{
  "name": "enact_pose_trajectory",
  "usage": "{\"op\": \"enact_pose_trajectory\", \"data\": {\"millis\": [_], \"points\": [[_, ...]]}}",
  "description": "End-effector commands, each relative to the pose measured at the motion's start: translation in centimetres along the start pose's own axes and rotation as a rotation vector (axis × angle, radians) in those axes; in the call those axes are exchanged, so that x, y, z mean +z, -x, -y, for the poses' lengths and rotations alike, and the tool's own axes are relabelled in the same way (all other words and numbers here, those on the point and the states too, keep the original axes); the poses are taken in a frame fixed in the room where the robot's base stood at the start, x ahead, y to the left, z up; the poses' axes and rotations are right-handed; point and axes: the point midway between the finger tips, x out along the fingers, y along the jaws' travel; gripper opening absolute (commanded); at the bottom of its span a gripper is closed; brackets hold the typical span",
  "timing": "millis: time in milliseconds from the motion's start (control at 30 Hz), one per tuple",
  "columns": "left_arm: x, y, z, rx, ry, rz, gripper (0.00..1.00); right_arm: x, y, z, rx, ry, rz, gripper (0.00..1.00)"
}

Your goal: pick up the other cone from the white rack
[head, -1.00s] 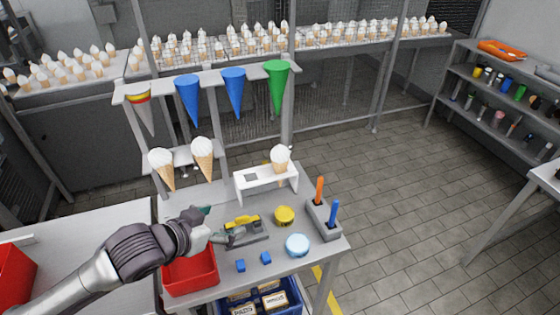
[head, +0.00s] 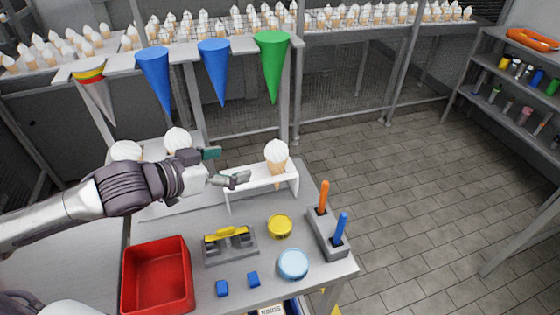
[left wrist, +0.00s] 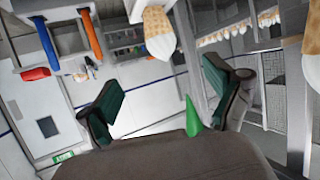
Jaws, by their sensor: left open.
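The white rack (head: 240,177) stands at the back of the table. One cone (head: 277,152) with a white top stands upright in its right side. The rack's left part is partly hidden behind my left gripper (head: 226,167). That gripper is open and empty, left of the cone and apart from it, fingers pointing right towards it. In the left wrist view, which looks upside down, a cone (left wrist: 159,35) hangs at the top, ahead of and between the open fingers (left wrist: 165,88). My right gripper is not in view.
Two more cones (head: 177,139) stand left, partly behind my arm. Blue, green and striped empty cones (head: 272,65) hang above from a shelf. A red tray (head: 157,275), yellow tub (head: 279,226), light-blue tub (head: 293,264) and grey holder (head: 327,232) occupy the table front.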

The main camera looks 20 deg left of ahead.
Motion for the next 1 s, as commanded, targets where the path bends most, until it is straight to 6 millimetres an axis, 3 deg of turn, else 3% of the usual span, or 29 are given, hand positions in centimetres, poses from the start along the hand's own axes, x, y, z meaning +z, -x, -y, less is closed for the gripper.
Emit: {"op": "enact_pose_trajectory", "data": {"millis": [100,200,367,633,1000], "points": [[1.2,-0.5,0.0,0.000,0.000,-0.001,0.91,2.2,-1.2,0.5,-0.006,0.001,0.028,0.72],[1.2,-0.8,0.1,-0.002,0.001,-0.003,0.91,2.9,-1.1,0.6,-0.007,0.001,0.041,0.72],[0.8,-2.5,0.2,-0.004,0.007,-0.009,0.91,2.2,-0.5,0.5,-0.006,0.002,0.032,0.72],[0.8,-7.6,0.1,-0.001,0.004,-0.004,0.91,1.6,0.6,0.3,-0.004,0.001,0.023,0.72],[0.6,-11.0,-0.3,0.000,0.002,-0.001,0.91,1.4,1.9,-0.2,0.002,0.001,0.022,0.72]]}}
